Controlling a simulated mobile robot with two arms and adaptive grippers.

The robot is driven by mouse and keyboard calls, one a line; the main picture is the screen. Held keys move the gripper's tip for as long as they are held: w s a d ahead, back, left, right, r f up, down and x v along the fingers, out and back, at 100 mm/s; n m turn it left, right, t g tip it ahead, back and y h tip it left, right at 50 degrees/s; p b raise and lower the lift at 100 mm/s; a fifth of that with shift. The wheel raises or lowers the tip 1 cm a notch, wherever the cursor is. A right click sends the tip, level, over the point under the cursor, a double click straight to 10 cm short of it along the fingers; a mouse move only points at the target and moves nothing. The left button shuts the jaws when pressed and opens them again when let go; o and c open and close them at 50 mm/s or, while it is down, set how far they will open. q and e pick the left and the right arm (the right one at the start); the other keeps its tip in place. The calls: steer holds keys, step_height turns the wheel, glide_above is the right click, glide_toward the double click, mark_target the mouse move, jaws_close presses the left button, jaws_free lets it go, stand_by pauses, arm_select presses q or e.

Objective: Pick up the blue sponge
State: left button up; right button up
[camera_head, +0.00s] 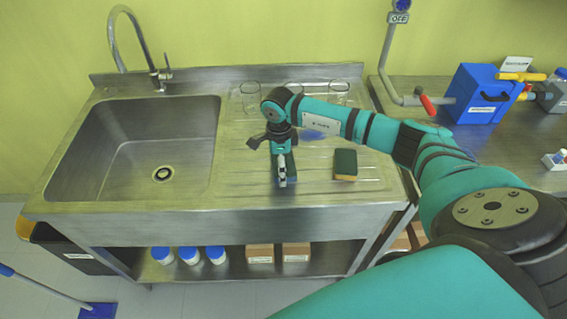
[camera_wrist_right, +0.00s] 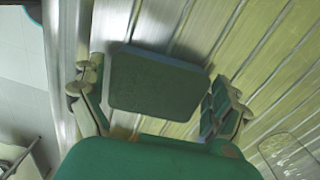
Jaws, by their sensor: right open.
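A sponge with a dark green top lies on the ribbed drainboard (camera_head: 235,165) under my right gripper (camera_head: 282,172), and a bluish lower edge shows at its front; I take it as the blue sponge (camera_head: 291,180). In the right wrist view the sponge (camera_wrist_right: 158,85) shows its green top between the two fingers of the right gripper (camera_wrist_right: 161,82). The fingers are open, one on each side, with gaps visible. In the head view the gripper hides much of it. My left gripper is not in view.
A second sponge, green over yellow (camera_head: 345,164), lies to the right. A small blue item (camera_head: 312,134) is partly hidden behind my arm. Glass vessels (camera_head: 250,97) stand at the back of the drainboard. The sink basin (camera_head: 135,150) on the left is empty.

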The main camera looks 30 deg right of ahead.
steer(key=c, duration=0.4)
steer(key=shift+r, duration=0.1)
steer(key=shift+c, duration=0.2)
steer(key=shift+r+b, duration=0.45)
steer(key=shift+r, duration=0.05)
step_height(320, 180, up, 2)
steer(key=shift+r+b, duration=0.1)
steer(key=shift+b, duration=0.65)
steer(key=shift+s+a+r+b, duration=0.3)
steer(key=shift+s+a+b, duration=0.45)
steer(key=shift+s+a, duration=1.15)
steer(key=shift+s+a+r+b, duration=0.25)
steer(key=shift+s+a+b, duration=0.5)
steer(key=shift+s+a, duration=1.15)
steer(key=shift+s+a+r+b, duration=0.3)
steer(key=shift+s+a+b, duration=0.7)
steer(key=shift+s, duration=1.5)
steer(key=shift+a+p, duration=0.2)
steer(key=shift+p, duration=0.1)
